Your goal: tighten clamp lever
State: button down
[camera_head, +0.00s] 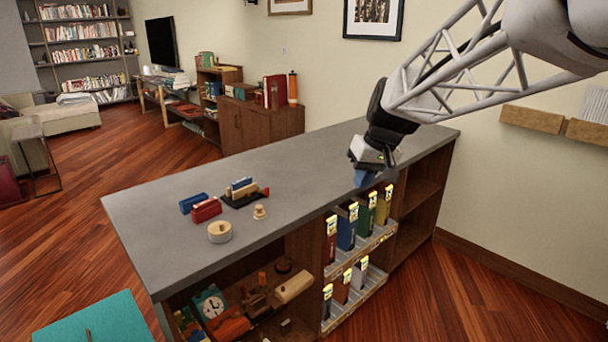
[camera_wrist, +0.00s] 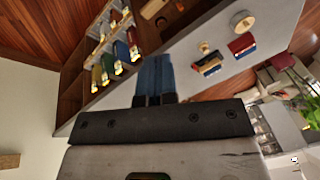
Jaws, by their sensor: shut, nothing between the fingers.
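A small black-based fixture (camera_head: 240,200), which looks like the clamp, sits on the grey counter (camera_head: 300,170). It holds upright blue and cream pieces, with a small reddish part at its right end; I cannot make out which part is the lever. The fixture also shows in the wrist view (camera_wrist: 208,66), right of my fingers. My gripper (camera_head: 362,180) is shut and empty near the counter's front edge, well to the right of the fixture. Its blue fingers show together in the wrist view (camera_wrist: 155,78). The fixture's finer details are too small to tell.
Left of the fixture lie a red block (camera_head: 206,210) and a blue block (camera_head: 193,202). A wooden knob (camera_head: 260,212) and a round cream disc (camera_head: 220,232) stand in front. Several coloured binders (camera_head: 346,230) line the shelf below. The counter between fixture and gripper is clear.

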jog(key=w+a+f+n+y, duration=0.1)
jog(key=w+a+f, duration=0.4)
jog(key=w, duration=0.8)
jog(key=w+a+f+n+y, duration=0.1)
jog(key=w+a+f, duration=0.3)
jog(key=w, duration=0.9)
jog(key=w+a+f+n+g+y, duration=0.1)
jog(key=w+a+f, duration=0.4)
jog(key=w, duration=0.8)
jog(key=shift+w+a+f+n+y, duration=0.15)
jog(key=shift+a+f+n+y, duration=0.2)
jog(key=shift+a+n+y, duration=0.45)
jog(key=shift+a, duration=0.25)
jog(key=x, duration=1)
jog(key=shift+d+f, duration=0.15)
jog(key=shift+d, duration=0.1)
jog(key=shift+s+a, duration=0.65)
jog(key=shift+a, duration=0.25)
jog(key=shift+s+a, duration=0.5)
jog(key=shift+a, duration=0.3)
